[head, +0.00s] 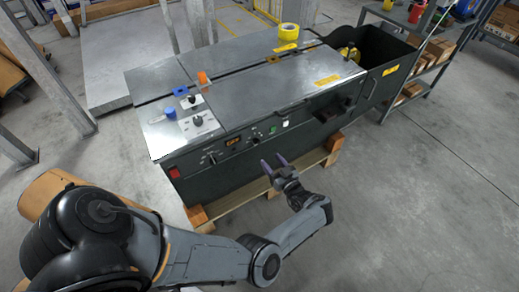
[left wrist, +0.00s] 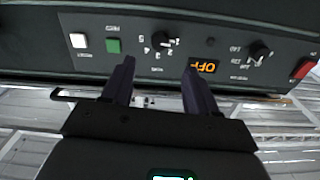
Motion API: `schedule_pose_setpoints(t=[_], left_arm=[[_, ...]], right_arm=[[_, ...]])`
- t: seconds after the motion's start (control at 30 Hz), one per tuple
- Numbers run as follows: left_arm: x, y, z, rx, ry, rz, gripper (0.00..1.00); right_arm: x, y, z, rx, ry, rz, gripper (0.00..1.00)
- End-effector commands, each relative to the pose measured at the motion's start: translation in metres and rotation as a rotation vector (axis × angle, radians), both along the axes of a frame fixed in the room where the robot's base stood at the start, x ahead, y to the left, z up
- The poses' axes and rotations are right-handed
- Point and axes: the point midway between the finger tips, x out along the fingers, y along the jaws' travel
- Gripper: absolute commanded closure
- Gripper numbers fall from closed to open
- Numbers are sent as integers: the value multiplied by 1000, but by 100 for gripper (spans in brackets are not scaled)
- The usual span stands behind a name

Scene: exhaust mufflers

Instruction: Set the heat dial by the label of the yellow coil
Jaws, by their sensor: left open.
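The dark machine's front panel holds a numbered black dial (head: 255,135), also seen upside down in the left wrist view (left wrist: 163,42) with digits around it. A second black knob (head: 211,158) is to its left in the head view and also shows in the left wrist view (left wrist: 260,50). I cannot read which is marked heat. An orange display (left wrist: 203,66) reads OFF. A yellow coil (head: 288,32) lies on the machine's top beside a small yellow label (head: 286,47), its text unreadable. My left gripper (head: 273,162) is open and empty, in front of the panel, fingers toward it (left wrist: 158,68).
A red switch (head: 174,173), a green button (head: 273,130) and a white button (head: 285,124) share the panel. Another yellow item (head: 349,52) is at the bin's left end.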

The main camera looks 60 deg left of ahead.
Motion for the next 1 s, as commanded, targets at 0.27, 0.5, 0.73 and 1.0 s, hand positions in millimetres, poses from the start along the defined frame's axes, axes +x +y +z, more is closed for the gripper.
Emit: schedule_pose_setpoints(t=[0.27, 0.5, 0.73, 1.0], left_arm=[[1, 19, 2, 17, 14, 2, 41], [1, 59, 1, 17, 14, 1, 41], [1, 89, 0, 15, 12, 0, 41], [1, 101, 1, 13, 13, 0, 41]], right_arm=[[-1, -1, -1, -4, 1, 3, 57], [-1, -1, -4, -2, 2, 1, 57], [-1, 1, -7, 4, 2, -3, 57], [-1, 1, -9, 6, 2, -4, 57]])
